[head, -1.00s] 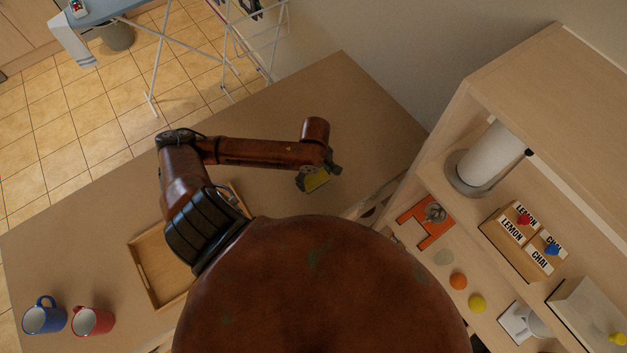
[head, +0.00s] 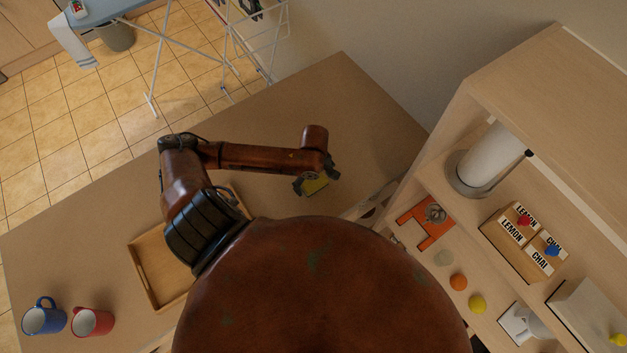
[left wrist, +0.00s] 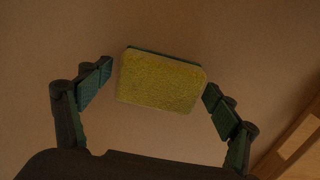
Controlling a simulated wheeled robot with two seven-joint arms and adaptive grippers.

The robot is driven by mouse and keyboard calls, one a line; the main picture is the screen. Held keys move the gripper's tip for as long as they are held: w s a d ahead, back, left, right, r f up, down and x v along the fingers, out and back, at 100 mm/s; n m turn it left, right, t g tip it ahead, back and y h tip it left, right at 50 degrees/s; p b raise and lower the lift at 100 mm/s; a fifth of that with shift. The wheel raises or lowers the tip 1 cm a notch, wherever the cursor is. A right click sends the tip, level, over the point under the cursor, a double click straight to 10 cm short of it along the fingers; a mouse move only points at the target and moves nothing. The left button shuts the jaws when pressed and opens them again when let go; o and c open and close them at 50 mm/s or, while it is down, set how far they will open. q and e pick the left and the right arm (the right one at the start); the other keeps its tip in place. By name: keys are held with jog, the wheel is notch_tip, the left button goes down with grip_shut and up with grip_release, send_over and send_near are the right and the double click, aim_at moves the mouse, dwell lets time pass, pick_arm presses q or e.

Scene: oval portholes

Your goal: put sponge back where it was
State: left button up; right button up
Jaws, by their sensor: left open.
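The sponge (left wrist: 160,82) is a yellow block with a green layer along its far edge. In the left wrist view it sits between the two fingers of my left gripper (left wrist: 155,92), with a gap on each side. In the head view the sponge (head: 316,184) shows as a small yellow patch on the brown table, partly covered by my left gripper (head: 315,182). My left gripper is open and points down over the sponge. I cannot tell from these views how far above the table the sponge is. My right gripper is not in view.
A shelf unit (head: 450,190) with several items stands at right. The table's far part (head: 330,90) is clear.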

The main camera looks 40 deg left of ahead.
aim_at(314, 181)
pick_arm(q)
notch_tip(314, 181, up, 12)
jog(key=p, duration=0.1)
dwell(0.6)
dwell(0.5)
